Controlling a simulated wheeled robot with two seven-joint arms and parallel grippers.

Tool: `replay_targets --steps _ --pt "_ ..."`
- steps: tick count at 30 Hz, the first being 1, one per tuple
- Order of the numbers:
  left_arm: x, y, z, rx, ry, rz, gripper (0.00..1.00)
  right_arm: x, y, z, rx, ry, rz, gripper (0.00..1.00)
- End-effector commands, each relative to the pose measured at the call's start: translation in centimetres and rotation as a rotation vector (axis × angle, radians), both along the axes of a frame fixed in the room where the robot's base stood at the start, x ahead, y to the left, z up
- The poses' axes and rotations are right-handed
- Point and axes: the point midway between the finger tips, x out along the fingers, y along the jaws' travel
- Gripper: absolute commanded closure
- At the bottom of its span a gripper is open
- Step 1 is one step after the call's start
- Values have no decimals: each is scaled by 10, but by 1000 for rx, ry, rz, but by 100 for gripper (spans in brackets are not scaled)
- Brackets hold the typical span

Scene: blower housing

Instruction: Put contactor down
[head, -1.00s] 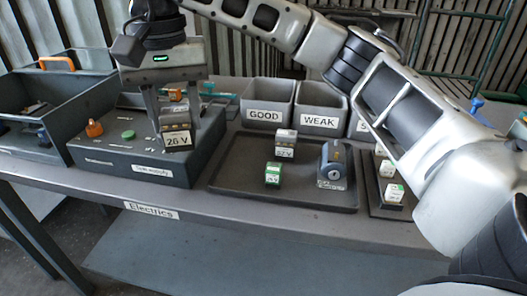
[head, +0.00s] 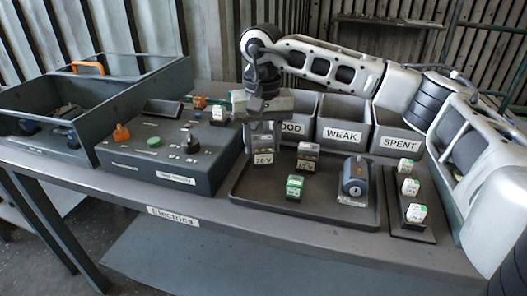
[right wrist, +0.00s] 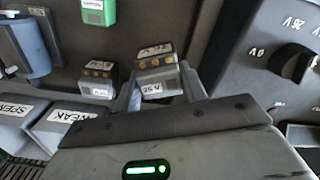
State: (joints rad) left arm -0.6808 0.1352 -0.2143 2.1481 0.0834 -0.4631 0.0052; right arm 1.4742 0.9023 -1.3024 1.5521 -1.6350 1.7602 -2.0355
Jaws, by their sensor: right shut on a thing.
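A grey contactor with a white voltage label (head: 262,157) is between the fingers of my right gripper (head: 262,140). It is upright at the back left part of the dark tray (head: 245,197); I cannot tell whether its base touches the tray. In the right wrist view, the contactor (right wrist: 158,80) shows brass terminals between the two fingers, and the gripper is shut on it. A second contactor (head: 307,158) stands to its right on the tray, apart from it; it also shows in the right wrist view (right wrist: 98,80). My left gripper is out of view.
A green block (head: 294,187) and a blue-grey keyed device (head: 355,180) stand on the tray. The test box (head: 185,160) with knobs is left of the tray. Bins labelled WEAK (head: 342,135) and SPENT (head: 400,143) stand behind. The tray's front left is clear.

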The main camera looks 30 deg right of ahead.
Motion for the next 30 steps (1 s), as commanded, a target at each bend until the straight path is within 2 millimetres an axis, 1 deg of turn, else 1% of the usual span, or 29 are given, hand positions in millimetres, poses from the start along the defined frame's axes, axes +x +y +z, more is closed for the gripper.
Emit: replay_targets --steps 1,3,6,18,19,20,21,30 --pt "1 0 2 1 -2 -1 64 0 -5 -8 -1 4 -4 78" --pt "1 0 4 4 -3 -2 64 0 -4 -19 0 4 -1 78" --pt "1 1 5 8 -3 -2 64 0 -3 -30 0 1 -1 78" --pt "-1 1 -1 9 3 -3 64 1 -3 -37 1 0 -2 78" --pt "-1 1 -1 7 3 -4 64 0 -3 -37 0 1 -2 55" --pt "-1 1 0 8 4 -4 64 0 -3 -37 0 0 -2 47" --pt "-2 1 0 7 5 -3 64 0 -3 -36 0 1 -2 36" --pt "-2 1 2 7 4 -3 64 0 -3 -35 0 1 -1 36"
